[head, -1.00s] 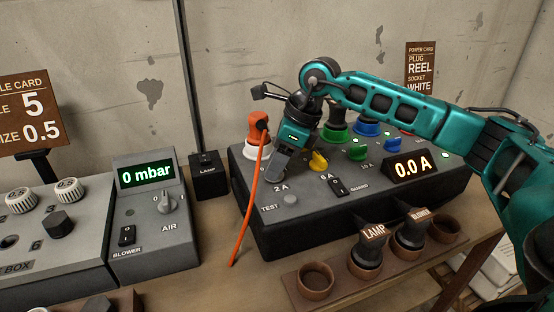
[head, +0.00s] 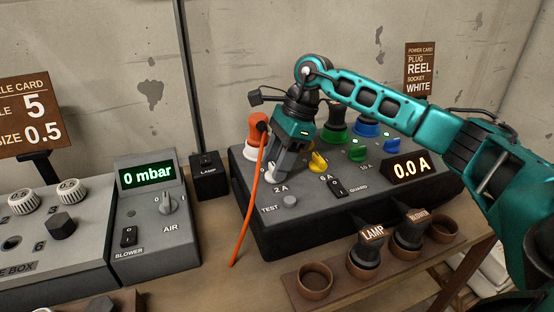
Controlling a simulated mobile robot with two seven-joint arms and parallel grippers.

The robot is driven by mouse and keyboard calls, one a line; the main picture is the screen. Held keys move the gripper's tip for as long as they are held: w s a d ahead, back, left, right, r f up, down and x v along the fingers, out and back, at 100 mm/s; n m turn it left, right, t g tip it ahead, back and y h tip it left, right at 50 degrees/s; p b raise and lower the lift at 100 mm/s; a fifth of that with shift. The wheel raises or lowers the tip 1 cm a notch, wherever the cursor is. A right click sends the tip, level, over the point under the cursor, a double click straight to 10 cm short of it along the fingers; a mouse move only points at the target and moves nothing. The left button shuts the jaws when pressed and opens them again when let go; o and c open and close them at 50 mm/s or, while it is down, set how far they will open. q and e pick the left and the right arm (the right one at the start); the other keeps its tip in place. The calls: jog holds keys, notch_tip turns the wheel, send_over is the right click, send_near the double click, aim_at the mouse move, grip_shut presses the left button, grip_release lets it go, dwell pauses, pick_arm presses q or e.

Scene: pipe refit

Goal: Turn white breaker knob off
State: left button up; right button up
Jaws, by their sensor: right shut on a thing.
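The white breaker knob (head: 274,168) is at the front left of the dark power box (head: 330,215), above the 2 A label. My right gripper (head: 279,167) reaches down over it and is shut on it. The fingers hide most of the knob, so its pointing direction cannot be told. The yellow knob (head: 318,161) and green knob (head: 357,153) stand to its right. The display (head: 410,168) reads 0.0 A. My left gripper is not in view.
An orange plug (head: 258,124) with a hanging orange cable (head: 245,217) is close to the left of my gripper. Green and blue sockets (head: 367,122) stand behind. Lamp (head: 366,247) and blower plugs sit in brown cups in front. The air unit (head: 150,205) is left.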

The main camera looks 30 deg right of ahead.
jog(key=o, duration=1.1)
jog(key=shift+c, duration=0.2)
jog(key=p+v, duration=0.1)
jog(key=v, duration=1.2)
